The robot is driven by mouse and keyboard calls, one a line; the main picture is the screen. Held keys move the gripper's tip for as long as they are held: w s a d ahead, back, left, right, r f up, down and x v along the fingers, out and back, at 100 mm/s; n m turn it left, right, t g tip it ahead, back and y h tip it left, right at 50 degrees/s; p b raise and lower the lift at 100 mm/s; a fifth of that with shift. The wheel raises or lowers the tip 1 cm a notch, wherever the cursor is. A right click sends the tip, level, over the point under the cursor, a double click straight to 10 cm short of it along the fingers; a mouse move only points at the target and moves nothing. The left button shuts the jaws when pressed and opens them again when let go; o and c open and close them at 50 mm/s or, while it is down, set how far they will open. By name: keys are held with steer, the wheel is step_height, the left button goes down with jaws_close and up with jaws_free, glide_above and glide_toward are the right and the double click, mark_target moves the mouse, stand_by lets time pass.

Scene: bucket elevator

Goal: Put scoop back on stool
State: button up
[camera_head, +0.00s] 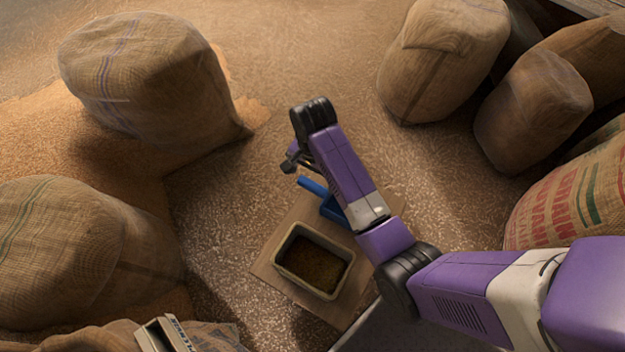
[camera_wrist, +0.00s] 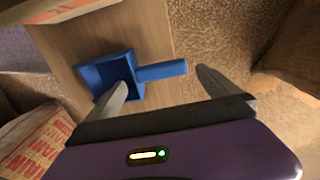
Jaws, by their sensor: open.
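The blue scoop (camera_wrist: 109,76) lies on the brown wooden stool top (camera_wrist: 65,47), its handle pointing right in the wrist view. In the head view the scoop (camera_head: 313,187) shows partly behind my arm, on the stool (camera_head: 264,268) beside a bin. My gripper (camera_wrist: 167,77) is open in the wrist view, with one finger overlapping the scoop's pan and the other to the right of the handle's end. Nothing is held between the fingers. Whether the left finger touches the scoop I cannot tell.
A beige rectangular bin (camera_head: 279,254) with dark grain inside stands on the stool. Full burlap sacks stand at left (camera_head: 145,80) and upper right (camera_head: 440,60). A printed sack (camera_head: 570,205) stands at right. Grain covers the floor, and the middle floor is free of sacks.

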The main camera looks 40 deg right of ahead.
step_height(320, 180, up, 7)
steer(key=p, duration=0.1)
steer(key=s+d+f+n+t+h, duration=0.1)
steer(key=s+f+n+t+h, duration=0.15)
steer(key=s+f, duration=0.35)
steer(key=s+a+r+n+t, duration=0.1)
steer(key=s+a+n+t, duration=0.1)
steer(key=s+n+t, duration=0.5)
steer(key=s+a+r+n+t, duration=0.1)
steer(key=s+a+r, duration=0.1)
steer(key=s+r, duration=0.2)
steer(key=s+a+r+n+t+y, duration=0.1)
steer(key=s+r, duration=0.4)
steer(key=r, duration=0.6)
steer(key=s+a+r+n+t+y, duration=0.1)
steer(key=s+a+r+n+t, duration=0.2)
steer(key=s+a+r, duration=0.2)
step_height(320, 180, up, 3)
steer(key=shift+r, duration=0.1)
steer(key=shift+y, duration=0.25)
step_height(320, 180, up, 7)
steer(key=p, duration=0.7)
